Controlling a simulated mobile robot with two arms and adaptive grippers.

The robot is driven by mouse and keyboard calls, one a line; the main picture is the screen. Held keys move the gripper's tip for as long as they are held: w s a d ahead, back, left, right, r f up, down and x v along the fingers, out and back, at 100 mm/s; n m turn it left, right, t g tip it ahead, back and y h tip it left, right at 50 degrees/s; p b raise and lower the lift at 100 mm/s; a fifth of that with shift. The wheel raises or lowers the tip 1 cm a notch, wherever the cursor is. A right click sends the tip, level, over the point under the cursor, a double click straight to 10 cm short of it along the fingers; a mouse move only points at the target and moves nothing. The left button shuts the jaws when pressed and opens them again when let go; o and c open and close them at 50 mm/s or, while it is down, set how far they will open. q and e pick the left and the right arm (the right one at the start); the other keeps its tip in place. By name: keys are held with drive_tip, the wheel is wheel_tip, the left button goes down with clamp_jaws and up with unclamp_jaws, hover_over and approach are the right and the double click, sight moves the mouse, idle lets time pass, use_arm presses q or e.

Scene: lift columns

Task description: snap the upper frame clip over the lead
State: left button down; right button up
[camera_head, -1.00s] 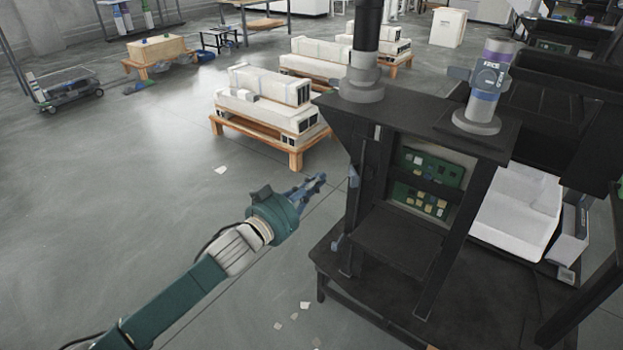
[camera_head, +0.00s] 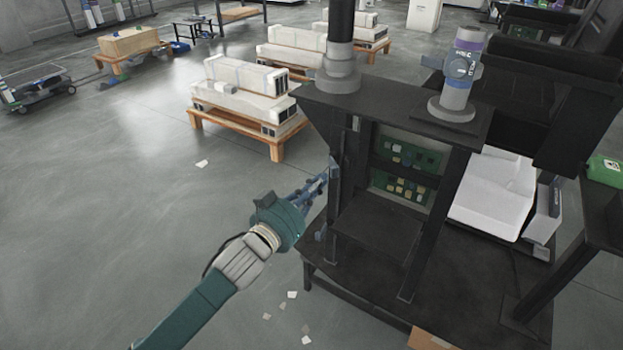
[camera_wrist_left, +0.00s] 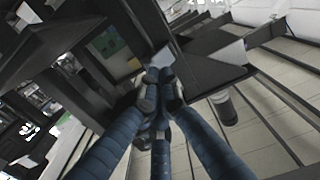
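The black frame (camera_head: 345,205) stands upright on a dark table. My left gripper (camera_head: 324,178) reaches in from the left, its fingertips at the outer side of the frame's left post. In the left wrist view its blue fingers (camera_wrist_left: 158,78) are drawn together. A small pale blue-grey piece (camera_wrist_left: 163,58), which looks like the upper clip, is right at the tips; I cannot tell whether it is open or snapped. Another small grey-blue piece (camera_head: 320,234) sits lower on the post. I cannot make out the lead now. My right gripper is out of view.
Green circuit boards (camera_head: 407,152) are inside the frame. A grey-and-purple cylinder (camera_head: 459,75) stands on its top plate. The dark table (camera_head: 385,290) extends below. A pallet with pale boxes (camera_head: 240,95) stands behind. Open floor lies left, with paper scraps near the table.

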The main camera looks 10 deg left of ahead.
use_arm(q)
drive_tip(key=shift+s+d, duration=0.15)
drive_tip(key=shift+d, duration=0.2)
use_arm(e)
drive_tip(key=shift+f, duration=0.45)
use_arm(q)
drive_tip(key=shift+w, duration=0.2)
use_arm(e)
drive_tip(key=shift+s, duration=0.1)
use_arm(q)
drive_tip(key=shift+w+d, duration=0.3)
drive_tip(key=shift+w, duration=0.35)
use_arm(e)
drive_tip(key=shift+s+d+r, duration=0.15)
use_arm(q)
drive_tip(key=shift+s, duration=0.15)
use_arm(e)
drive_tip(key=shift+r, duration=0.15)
use_arm(q)
drive_tip(key=shift+s+a+p, duration=0.2)
drive_tip(key=shift+s+p, duration=0.1)
drive_tip(key=shift+s, duration=0.05)
drive_tip(key=shift+p+v, duration=1.3)
drive_tip(key=shift+v, duration=1.65)
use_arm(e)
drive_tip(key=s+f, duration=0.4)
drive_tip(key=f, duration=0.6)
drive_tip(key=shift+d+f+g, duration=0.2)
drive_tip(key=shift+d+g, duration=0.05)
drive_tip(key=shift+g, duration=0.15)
